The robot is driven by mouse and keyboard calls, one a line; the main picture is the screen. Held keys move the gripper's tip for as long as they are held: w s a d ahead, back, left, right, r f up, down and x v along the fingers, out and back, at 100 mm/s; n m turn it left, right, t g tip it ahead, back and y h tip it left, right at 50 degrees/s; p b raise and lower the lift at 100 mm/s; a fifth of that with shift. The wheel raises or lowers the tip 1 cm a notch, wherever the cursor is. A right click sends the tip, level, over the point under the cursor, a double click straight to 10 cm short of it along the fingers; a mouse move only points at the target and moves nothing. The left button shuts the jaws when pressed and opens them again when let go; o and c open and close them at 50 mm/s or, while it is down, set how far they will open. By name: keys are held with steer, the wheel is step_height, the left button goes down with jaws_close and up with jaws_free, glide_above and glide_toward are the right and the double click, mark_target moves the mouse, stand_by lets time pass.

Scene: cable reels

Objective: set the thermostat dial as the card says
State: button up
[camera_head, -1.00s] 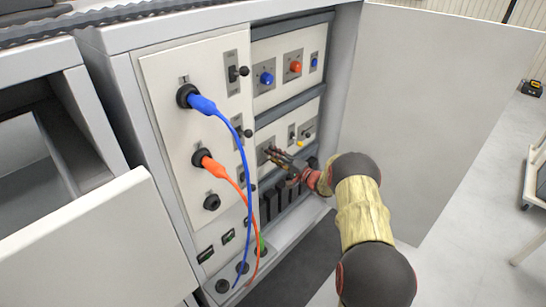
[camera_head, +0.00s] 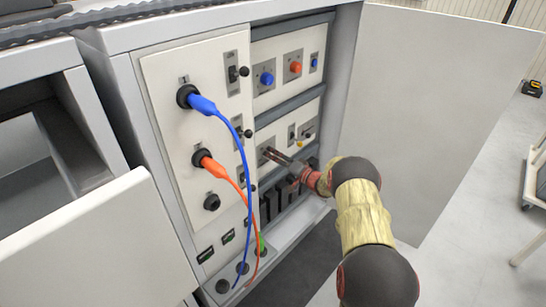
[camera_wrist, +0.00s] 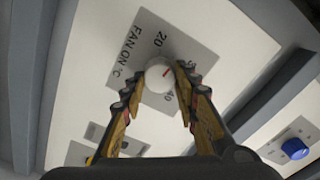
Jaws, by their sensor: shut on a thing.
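The thermostat dial (camera_wrist: 158,80) is a round white knob with a red pointer line on a grey plate (camera_wrist: 190,44) marked "FAN ON °C", 20 and 40. In the wrist view the red line points up and right, between 20 and 40. My gripper (camera_wrist: 157,86) has a finger on each side of the dial and is shut on it. In the head view my gripper (camera_head: 270,154) reaches the lower white panel (camera_head: 275,132), and its fingers hide the dial. I cannot make out a card in either view.
Blue (camera_head: 267,79) and orange (camera_head: 296,67) knobs sit on the panel above. Blue (camera_head: 247,190) and orange (camera_head: 243,188) cables hang to the left of my gripper. A large pale door panel (camera_head: 440,90) stands to the right. Black breakers (camera_head: 283,198) sit below.

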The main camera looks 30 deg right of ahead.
steer(key=shift+s+f, duration=0.1)
steer(key=shift+f, duration=0.1)
steer(key=o, duration=1.2)
steer(key=shift+r, duration=0.15)
steer(key=shift+c, duration=0.2)
steer(key=v, duration=1.2)
